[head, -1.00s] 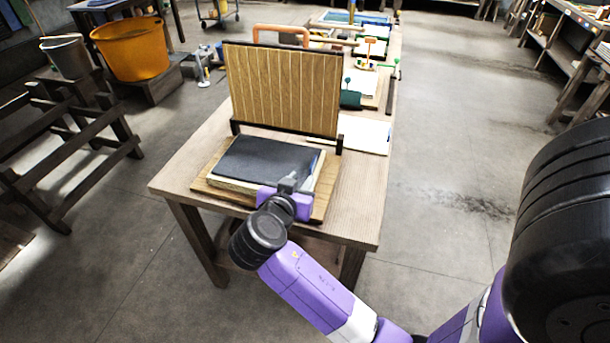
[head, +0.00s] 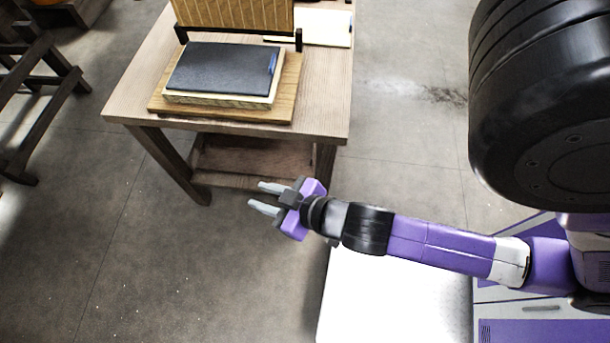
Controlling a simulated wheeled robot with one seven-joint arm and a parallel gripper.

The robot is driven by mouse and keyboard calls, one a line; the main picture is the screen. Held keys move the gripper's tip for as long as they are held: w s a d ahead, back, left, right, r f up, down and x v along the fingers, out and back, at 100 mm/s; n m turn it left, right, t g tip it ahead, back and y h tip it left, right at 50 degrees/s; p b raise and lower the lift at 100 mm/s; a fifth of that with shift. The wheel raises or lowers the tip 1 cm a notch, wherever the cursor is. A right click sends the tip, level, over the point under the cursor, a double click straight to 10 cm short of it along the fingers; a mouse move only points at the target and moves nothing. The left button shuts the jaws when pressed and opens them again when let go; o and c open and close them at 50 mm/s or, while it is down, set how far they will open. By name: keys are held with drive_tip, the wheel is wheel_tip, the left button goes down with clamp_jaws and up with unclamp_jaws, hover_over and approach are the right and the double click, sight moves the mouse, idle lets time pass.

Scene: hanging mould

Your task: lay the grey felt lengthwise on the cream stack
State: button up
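The grey felt (head: 222,67) lies flat on top of the cream stack (head: 240,101), its long side running along the stack's long side. It covers most of the stack's top, and a thin cream edge shows at the front and right. A small blue mark (head: 273,63) shows at the felt's right end. The stack rests on a wooden board (head: 285,101) on the table. My gripper (head: 257,198) is below and in front of the table edge, well apart from the felt. Its two fingers point left, are spread apart and hold nothing.
The wooden table (head: 130,99) has a lower shelf (head: 250,158) near my gripper. A slatted wooden mould (head: 235,12) stands upright behind the stack. A white sheet (head: 322,28) lies at the back right. The floor left of my gripper is clear.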

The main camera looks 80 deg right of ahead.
drive_tip(key=s+a+r+n+t+y, duration=0.2)
drive_tip(key=s+a+r, duration=0.4)
drive_tip(key=s+r, duration=0.4)
drive_tip(key=shift+r+n+t+y, duration=0.3)
drive_tip(key=shift+r+t+y, duration=0.2)
drive_tip(key=shift+t+y, duration=0.3)
